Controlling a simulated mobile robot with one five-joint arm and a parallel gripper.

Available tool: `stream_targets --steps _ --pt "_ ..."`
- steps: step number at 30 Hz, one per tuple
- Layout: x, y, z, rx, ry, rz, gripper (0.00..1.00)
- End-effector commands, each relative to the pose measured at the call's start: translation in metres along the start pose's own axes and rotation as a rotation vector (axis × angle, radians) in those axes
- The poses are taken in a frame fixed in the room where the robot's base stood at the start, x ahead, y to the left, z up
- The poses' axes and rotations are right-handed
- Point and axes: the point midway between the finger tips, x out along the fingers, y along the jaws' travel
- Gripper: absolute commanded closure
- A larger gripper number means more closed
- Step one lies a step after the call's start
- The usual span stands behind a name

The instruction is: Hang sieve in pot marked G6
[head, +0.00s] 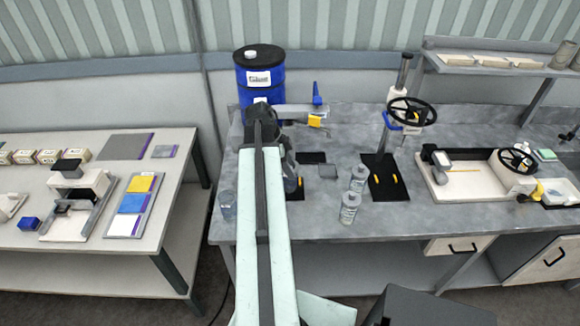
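My arm reaches forward over the grey bench, and its dark end with my gripper (264,122) is in front of the blue drum. The fingers are not distinct, so I cannot tell whether they are open or shut. Two grey cylindrical pots with pale labels stand on the bench right of my arm, a rear one (358,180) and a front one (349,208). A small clear vessel (228,206) stands left of my arm. The labels are too small to read, so I cannot tell which pot is G6. I cannot make out a sieve; my arm hides part of the bench.
A blue drum (260,78) stands at the back. A handwheel press (405,112) over a black mat (386,178) and a second handwheel machine (490,172) are to the right. A separate table (90,226) at left holds coloured cards and small devices. The bench front right of the pots is clear.

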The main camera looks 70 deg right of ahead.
Motion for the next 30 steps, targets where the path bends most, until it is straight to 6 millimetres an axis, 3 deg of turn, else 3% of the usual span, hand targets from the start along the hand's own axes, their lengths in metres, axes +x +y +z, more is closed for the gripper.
stream_targets --steps 8,21,30 --pt "-0.006 0.000 -0.001 0.000 0.000 0.000 0.55" --pt "-0.079 -0.001 -0.002 -0.001 0.000 -0.001 0.55" --pt "-0.078 -0.001 0.001 0.000 0.000 0.000 0.55"
